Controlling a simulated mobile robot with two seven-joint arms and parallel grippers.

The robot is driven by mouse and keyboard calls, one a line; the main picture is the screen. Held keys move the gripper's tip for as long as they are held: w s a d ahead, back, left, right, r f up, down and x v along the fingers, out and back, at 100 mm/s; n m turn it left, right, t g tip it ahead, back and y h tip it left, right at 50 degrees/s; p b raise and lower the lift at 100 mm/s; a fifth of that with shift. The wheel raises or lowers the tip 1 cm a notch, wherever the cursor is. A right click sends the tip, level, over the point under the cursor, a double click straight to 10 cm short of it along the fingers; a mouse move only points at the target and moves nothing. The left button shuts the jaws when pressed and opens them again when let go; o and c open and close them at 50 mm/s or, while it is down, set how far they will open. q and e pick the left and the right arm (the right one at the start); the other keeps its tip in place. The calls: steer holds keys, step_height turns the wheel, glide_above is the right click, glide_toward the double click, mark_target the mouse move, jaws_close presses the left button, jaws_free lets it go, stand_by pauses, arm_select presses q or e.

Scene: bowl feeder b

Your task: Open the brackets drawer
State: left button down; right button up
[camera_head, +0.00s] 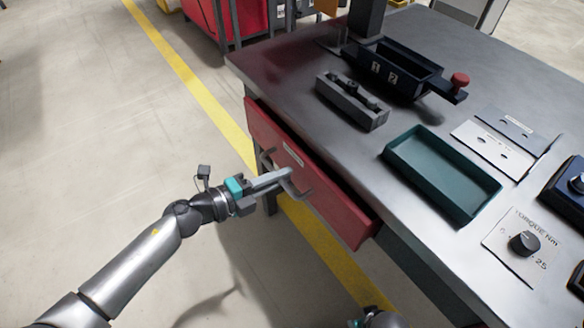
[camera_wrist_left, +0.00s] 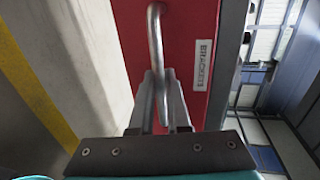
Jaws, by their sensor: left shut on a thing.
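The brackets drawer has a red front (camera_head: 325,187) under the left front edge of the workbench. Its white label reads "BRACKETS" in the left wrist view (camera_wrist_left: 202,65). A grey bar handle (camera_wrist_left: 155,35) stands out from the front. My left gripper (camera_head: 284,179) is at the drawer front, with its two fingers on either side of the handle. In the left wrist view the fingers (camera_wrist_left: 160,85) are shut on the bar. The drawer front sits close along the bench edge, and I cannot tell how far out it is. The inside of the drawer is not visible.
On the metal workbench (camera_head: 300,58) are a green tray (camera_head: 394,158), a grey fixture block (camera_head: 345,106), a dark numbered bin (camera_head: 395,63) and a torque dial (camera_head: 524,243). The floor before the drawer is clear, with a yellow line (camera_head: 185,70).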

arm_select(q)
steer(key=f+v, duration=0.3)
steer(key=v, duration=1.1)
steer(key=shift+s+a, duration=0.35)
steer(key=shift+a, duration=0.15)
arm_select(e)
steer(key=shift+w+d, duration=0.1)
steer(key=shift+d, duration=0.05)
arm_select(q)
steer(key=shift+r, duration=0.1)
arm_select(e)
steer(key=shift+f, duration=0.1)
arm_select(q)
steer(key=c, duration=0.9)
jaws_free()
arm_select(e)
steer(key=shift+s+f, duration=0.1)
steer(key=shift+s, duration=0.15)
arm_select(q)
steer(key=p+v, duration=0.3)
steer(key=v, duration=1.2)
steer(key=shift+s+a, duration=0.1)
steer(key=shift+a, duration=0.05)
arm_select(e)
steer(key=s+d+f, duration=0.3)
steer(key=s+f, duration=0.1)
steer(key=shift+s+d, duration=0.35)
steer(key=shift+d, duration=0.05)
